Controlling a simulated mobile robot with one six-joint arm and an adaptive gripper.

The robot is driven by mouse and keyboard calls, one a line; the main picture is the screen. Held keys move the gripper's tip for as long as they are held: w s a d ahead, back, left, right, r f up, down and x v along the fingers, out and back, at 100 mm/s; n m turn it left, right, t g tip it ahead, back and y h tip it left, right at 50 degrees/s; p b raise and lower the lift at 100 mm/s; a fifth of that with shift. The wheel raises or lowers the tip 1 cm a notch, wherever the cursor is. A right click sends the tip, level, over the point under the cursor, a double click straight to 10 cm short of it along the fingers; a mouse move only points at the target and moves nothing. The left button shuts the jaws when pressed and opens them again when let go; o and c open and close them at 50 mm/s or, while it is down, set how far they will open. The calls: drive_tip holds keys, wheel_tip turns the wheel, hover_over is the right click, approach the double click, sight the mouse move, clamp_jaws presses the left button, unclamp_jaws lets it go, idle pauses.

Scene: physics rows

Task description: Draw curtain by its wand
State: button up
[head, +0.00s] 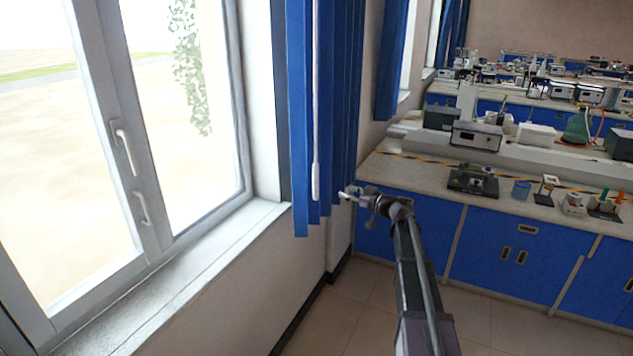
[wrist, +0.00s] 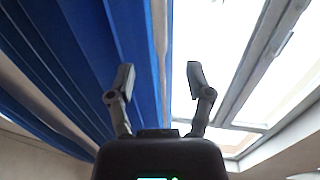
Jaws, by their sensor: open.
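The blue curtain (head: 345,90) hangs in vertical folds, gathered at the right side of the window. Its thin white wand (head: 316,100) hangs upright in front of the folds and ends in a thicker handle near the curtain's lower edge. My gripper (head: 345,195) is just right of the wand's handle in the head view, with a small gap in the picture. In the wrist view my gripper (wrist: 160,76) is open, its two fingers apart and empty. The curtain (wrist: 85,60) fills the left there. A pale upright strip shows between the fingers; I cannot tell whether it is the wand.
The window (head: 130,140) with its handles and white sill (head: 170,270) lies to the left. Blue-fronted lab benches (head: 510,250) with several instruments stand to the right. A second blue curtain (head: 392,60) hangs farther back. Floor (head: 370,310) is clear below my arm.

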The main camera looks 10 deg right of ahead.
sight(316, 180)
drive_tip(key=x, duration=1.3)
drive_tip(key=shift+w+a, duration=0.15)
clamp_jaws()
